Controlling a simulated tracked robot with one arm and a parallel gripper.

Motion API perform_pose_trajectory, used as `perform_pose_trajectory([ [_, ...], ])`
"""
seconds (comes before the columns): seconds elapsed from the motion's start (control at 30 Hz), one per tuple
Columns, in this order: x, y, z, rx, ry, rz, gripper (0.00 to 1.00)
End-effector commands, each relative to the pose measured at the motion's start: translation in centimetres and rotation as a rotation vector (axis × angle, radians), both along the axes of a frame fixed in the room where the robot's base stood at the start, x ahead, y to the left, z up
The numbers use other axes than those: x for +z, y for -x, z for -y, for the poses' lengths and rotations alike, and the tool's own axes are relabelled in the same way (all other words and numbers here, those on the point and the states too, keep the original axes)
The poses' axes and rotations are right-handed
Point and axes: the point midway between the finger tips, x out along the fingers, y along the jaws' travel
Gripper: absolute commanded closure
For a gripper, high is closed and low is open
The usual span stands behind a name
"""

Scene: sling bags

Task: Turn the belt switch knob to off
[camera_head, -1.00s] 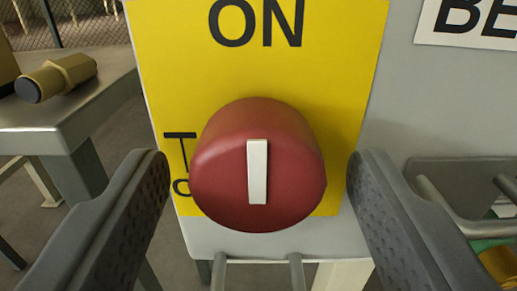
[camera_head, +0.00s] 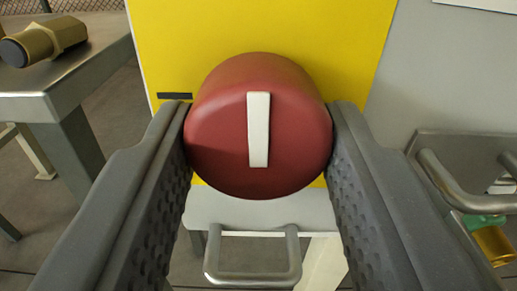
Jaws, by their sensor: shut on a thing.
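The belt switch knob (camera_head: 222,130) is a round dark red knob with a white pointer bar (camera_head: 258,130) on its face. The bar stands upright, close to vertical. The knob sits on a yellow panel plate (camera_head: 170,50); the ON lettering is out of view now. My gripper (camera_head: 258,125) has one grey textured finger on each side of the knob, both touching its sides, so it is shut on the knob. The fingers hide parts of the knob's side edges.
A metal table (camera_head: 70,85) at left holds a brass fitting with a black end (camera_head: 45,42). A metal handle (camera_head: 253,280) sticks out below the knob. At right is a grey panel (camera_head: 430,70), with a tray (camera_head: 465,150) and a brass and green part (camera_head: 492,240) below.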

Motion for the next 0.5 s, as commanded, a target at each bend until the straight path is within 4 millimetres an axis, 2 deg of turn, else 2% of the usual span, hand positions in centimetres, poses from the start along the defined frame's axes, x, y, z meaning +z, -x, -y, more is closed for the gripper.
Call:
perform_pose_trajectory([
  [0.5,0.30,0.06,0.06,0.003,0.325,-0.004,0.86],
])
